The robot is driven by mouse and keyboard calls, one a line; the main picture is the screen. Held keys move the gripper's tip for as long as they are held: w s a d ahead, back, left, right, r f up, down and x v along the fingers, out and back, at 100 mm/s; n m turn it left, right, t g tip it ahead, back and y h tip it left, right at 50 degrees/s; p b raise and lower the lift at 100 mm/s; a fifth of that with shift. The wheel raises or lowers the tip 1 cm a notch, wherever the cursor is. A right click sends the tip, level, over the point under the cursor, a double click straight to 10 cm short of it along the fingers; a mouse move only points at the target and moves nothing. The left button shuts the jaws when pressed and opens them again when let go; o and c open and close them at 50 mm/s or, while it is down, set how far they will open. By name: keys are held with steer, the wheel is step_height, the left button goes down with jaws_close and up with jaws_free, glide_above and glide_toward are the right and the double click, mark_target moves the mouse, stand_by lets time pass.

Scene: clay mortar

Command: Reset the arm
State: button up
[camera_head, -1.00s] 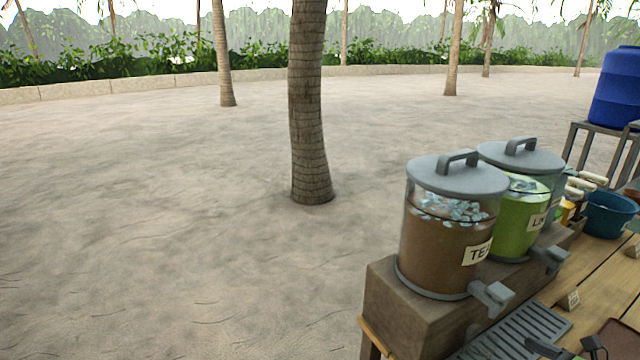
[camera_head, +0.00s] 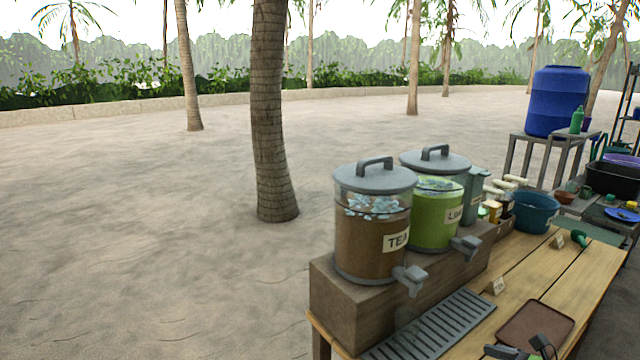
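Two dark tips at the bottom edge, right of centre, look like my gripper (camera_head: 523,349). They lie in front of the table and the brown tray. The tips show a small gap, with a bit of green near them. The rest of the gripper and arm is cut off by the frame, so I cannot tell whether it is open or holds something.
A wooden table (camera_head: 560,285) carries a tea dispenser (camera_head: 368,240), a lime dispenser (camera_head: 432,222), a slotted drip grate (camera_head: 440,325), a brown tray (camera_head: 522,328) and a blue bucket (camera_head: 535,212). A blue barrel (camera_head: 556,100) stands behind. Open sand with palm trunks (camera_head: 270,120) lies left.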

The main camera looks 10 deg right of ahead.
steer(key=a+r+n+g+h+p, duration=0.2)
steer(key=a+r+n+g, duration=0.3)
steer(key=a+n, duration=0.5)
steer(key=a+r+n+g+h+p, duration=0.1)
steer(key=a+r+n+g+p, duration=0.15)
steer(key=a+r+n, duration=0.75)
steer(key=s+a+r+n+h+p, duration=0.1)
steer(key=s+a+r+n, duration=0.2)
steer(key=s+a+n, duration=0.2)
steer(key=s+a+r+n+t+h+p, duration=0.1)
steer(key=s+a+r+n, duration=0.2)
steer(key=s, duration=0.8)
steer(key=a+n, duration=0.2)
steer(key=a, duration=0.1)
steer(key=shift+s+a+r, duration=0.3)
steer(key=shift+r, duration=0.1)
